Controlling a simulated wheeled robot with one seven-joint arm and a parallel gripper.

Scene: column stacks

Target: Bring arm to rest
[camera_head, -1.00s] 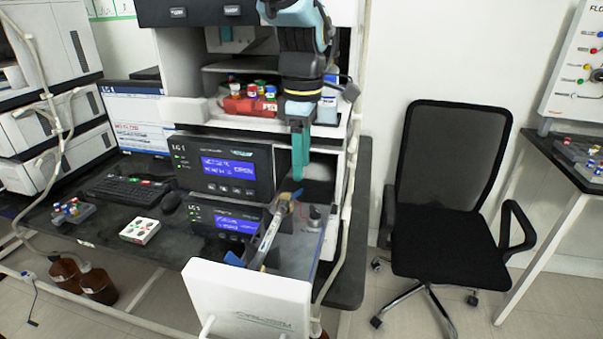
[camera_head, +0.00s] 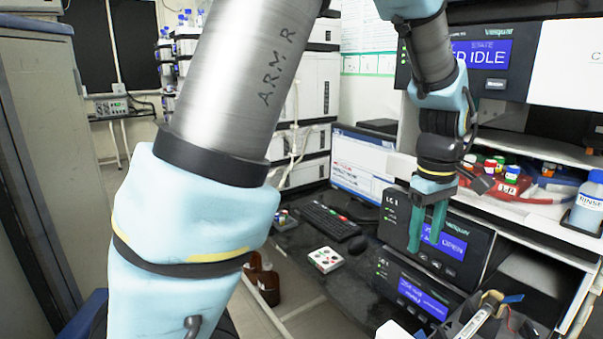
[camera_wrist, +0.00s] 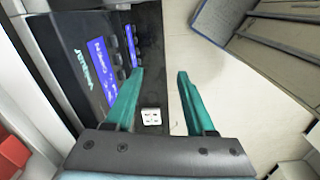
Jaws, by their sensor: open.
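My gripper (camera_head: 427,228) hangs from my arm with its two green fingers pointing down, in front of the LC instrument with the blue screen (camera_head: 452,245). The fingers are apart and nothing is between them. In the wrist view my gripper (camera_wrist: 157,82) also shows open and empty, with the floor and the dark bench beyond it. My arm fills much of the left and middle of the head view and hides part of the room.
A white box with colored caps (camera_head: 325,259) lies on the dark bench near the keyboard (camera_head: 330,222). A shelf with a red tray (camera_head: 520,190) and a rinse bottle (camera_head: 588,205) is at right. A grey cabinet (camera_head: 45,150) stands at left.

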